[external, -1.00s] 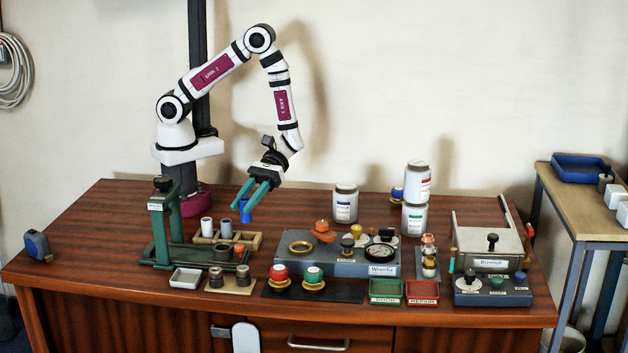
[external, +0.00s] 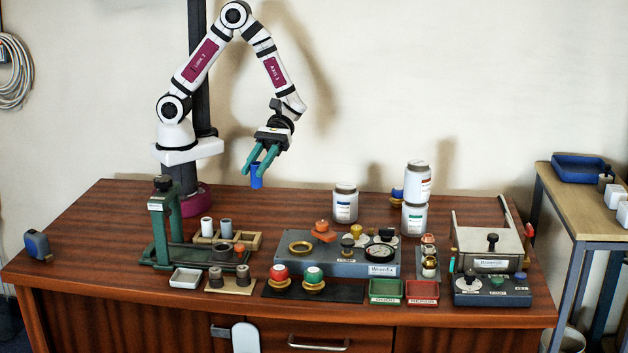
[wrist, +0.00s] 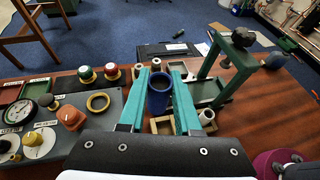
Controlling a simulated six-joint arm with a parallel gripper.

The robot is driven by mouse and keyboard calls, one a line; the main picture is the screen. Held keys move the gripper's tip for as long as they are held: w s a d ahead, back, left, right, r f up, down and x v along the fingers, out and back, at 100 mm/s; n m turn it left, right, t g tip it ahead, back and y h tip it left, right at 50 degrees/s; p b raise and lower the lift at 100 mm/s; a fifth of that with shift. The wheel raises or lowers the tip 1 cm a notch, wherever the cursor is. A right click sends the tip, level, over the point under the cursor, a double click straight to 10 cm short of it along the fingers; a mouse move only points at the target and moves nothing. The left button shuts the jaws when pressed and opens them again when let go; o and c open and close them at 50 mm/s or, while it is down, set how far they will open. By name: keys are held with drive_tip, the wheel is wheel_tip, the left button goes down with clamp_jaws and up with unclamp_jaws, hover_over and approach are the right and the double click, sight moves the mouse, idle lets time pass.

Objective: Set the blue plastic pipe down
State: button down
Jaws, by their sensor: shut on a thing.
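The blue plastic pipe (external: 257,177) is a short upright tube held between the green fingers of my gripper (external: 261,168). It hangs above the wooden bench, behind the wooden rack (external: 246,238). In the wrist view the blue pipe (wrist: 158,92) sits between the fingers of my gripper (wrist: 160,95), its open mouth toward the camera. The rack holds white and grey pipe pieces, and part of it is hidden behind my gripper in the wrist view.
A green press frame (external: 165,230) stands left of the rack. A grey gauge fixture (external: 335,262) with knobs lies to the right, with a white jar (external: 345,203) behind it. The bench's back left (external: 125,205) is clear.

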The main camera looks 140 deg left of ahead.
drive_tip(key=w+a+n+t+y, duration=0.4)
drive_tip(key=a+n, duration=0.1)
drive_tip(key=a, duration=0.5)
drive_tip(key=s+a+n+t+y, duration=0.15)
drive_tip(key=a+n+y, duration=0.25)
drive_tip(key=a, duration=0.5)
drive_tip(key=s+a+n+y, duration=0.3)
drive_tip(key=a+n+y, duration=0.15)
drive_tip(key=a, duration=0.45)
drive_tip(key=s+a+n+y, duration=0.25)
drive_tip(key=a+y, duration=0.25)
drive_tip(key=a, duration=0.4)
drive_tip(key=shift+n+h, duration=0.3)
drive_tip(key=shift+h, duration=0.05)
drive_tip(key=f, duration=0.9)
drive_tip(key=w+f, duration=0.1)
drive_tip(key=f, duration=0.4)
drive_tip(key=shift+d+f, duration=0.2)
drive_tip(key=shift+f, duration=0.35)
drive_tip(key=c, duration=0.6)
unclamp_jaws()
drive_tip(key=shift+f, duration=0.1)
